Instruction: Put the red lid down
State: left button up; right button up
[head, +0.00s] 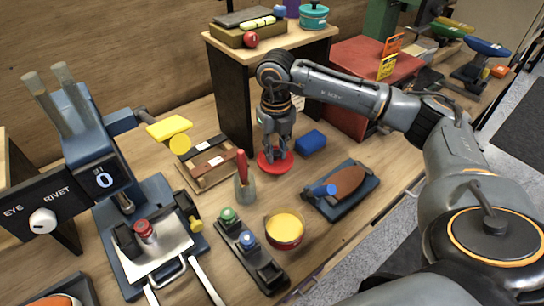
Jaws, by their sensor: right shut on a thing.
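The red lid (267,165) is a flat round disc behind the middle of the workbench. My right gripper (274,150) points down from above and is shut on the lid's top. The lid is level and at or just above the bench top; I cannot tell whether it touches. The fingers hide part of its middle. A round tin with yellow contents (285,227) stands uncovered nearer the front. My left gripper is not in view.
A blue block (312,141) lies close to the lid's right. A grey holder with a red-handled tool (244,188) stands to its front left, and a wooden frame (205,162) lies left. A blue tray with a brown sole-shaped piece (340,190) is front right. A wooden shelf (236,105) stands behind.

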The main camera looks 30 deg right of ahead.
jog(key=shift+w+d+f, duration=0.15)
jog(key=shift+w+f, duration=0.35)
jog(key=shift+f, duration=0.1)
jog(key=shift+w+d+f, duration=0.15)
jog(key=shift+w+f, duration=0.35)
jog(key=shift+f, duration=0.05)
jog(key=shift+w+d+f, duration=0.15)
jog(key=shift+w+f, duration=0.2)
jog(key=shift+f, duration=0.2)
notch_tip(320, 180, down, 2)
jog(key=shift+f+p, duration=0.1)
jog(key=shift+p, duration=0.65)
jog(key=shift+w+f, duration=0.1)
jog(key=shift+f, duration=0.4)
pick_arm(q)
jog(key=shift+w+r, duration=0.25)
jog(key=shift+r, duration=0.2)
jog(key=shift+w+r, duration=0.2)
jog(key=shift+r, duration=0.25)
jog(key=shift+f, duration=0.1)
pick_arm(e)
jog(key=shift+f, duration=0.1)
jog(key=o, duration=0.9)
jog(key=shift+o, duration=0.2)
